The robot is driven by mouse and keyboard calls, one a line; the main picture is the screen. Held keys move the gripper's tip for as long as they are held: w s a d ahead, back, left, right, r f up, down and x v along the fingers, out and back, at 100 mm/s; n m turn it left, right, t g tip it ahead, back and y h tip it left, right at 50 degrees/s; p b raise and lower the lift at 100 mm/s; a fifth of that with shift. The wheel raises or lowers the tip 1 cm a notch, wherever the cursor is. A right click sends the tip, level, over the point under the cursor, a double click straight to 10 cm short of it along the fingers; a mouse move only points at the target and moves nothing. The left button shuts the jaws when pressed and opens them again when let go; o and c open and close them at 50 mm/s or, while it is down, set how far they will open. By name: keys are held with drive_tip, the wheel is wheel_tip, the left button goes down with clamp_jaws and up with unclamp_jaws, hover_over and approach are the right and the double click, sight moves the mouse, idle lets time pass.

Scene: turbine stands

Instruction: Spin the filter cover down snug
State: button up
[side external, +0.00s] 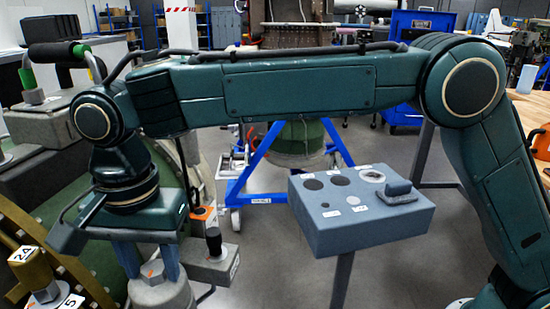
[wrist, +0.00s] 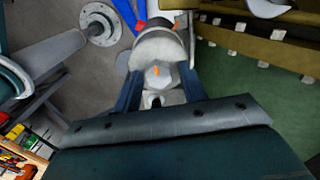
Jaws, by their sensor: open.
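The filter cover (side external: 162,296), a light grey rounded cap with a hexagonal boss and an orange mark on top, is at the lower left of the side view. In the wrist view the filter cover (wrist: 159,50) lies directly in front of my gripper, its boss and orange mark between the fingers. My gripper (side external: 151,272) points down over it, with one blue finger on each side of the boss. The wrist view also shows my gripper (wrist: 160,76) with its fingers apart. I cannot tell whether either finger touches the boss. The cover's lower part is cut off in the side view.
A grey block with a black-knobbed handle (side external: 214,242) stands close to the right of my gripper. A brass fitting labelled 24 (side external: 32,268) is at the left. A blue-grey stand (side external: 345,240) with round recesses stands right of centre, with open floor around it.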

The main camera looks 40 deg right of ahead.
sight(153, 268)
drive_tip(key=shift+o, duration=0.2)
drive_tip(key=shift+s+d+f, duration=0.1)
drive_tip(key=shift+s+f, duration=0.05)
drive_tip(key=shift+f, duration=0.15)
drive_tip(key=shift+o, duration=0.8)
drive_tip(key=shift+r, duration=2.6)
drive_tip(key=c, duration=0.3)
drive_tip(key=shift+r+m, duration=0.5)
drive_tip(key=shift+r, duration=0.95)
drive_tip(key=shift+f, duration=0.1)
